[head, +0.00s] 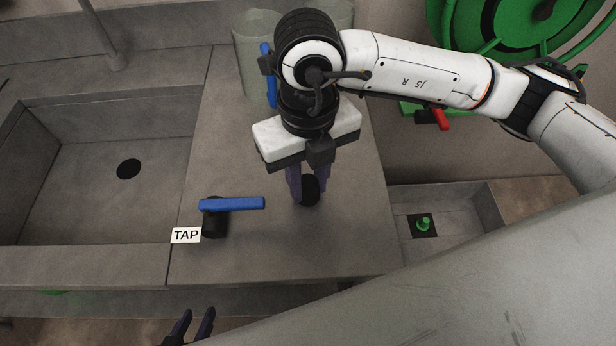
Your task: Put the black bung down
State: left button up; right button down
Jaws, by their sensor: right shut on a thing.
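The black bung (311,191) is a small dark round thing at the fingertips of my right gripper (304,194). My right gripper points down over the grey worktop (345,245), right of the tap, and is shut on the bung. The fingers partly hide the bung, and I cannot tell whether its underside touches the worktop. My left gripper (197,322) shows only as two dark fingertips at the bottom edge, apart and empty.
A tap with a blue lever (232,204) and a "TAP" label (186,235) stands left of my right gripper. A sink (85,205) with a dark round hole (128,169) lies left. A small basin at right holds a green fitting (424,223). A green reel (530,25) is behind.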

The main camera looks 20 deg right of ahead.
aim_at(307, 182)
jog(key=c, duration=1.5)
grip_release()
jog(key=shift+f, duration=0.1)
jog(key=shift+o, duration=0.2)
notch_tip(307, 182, up, 12)
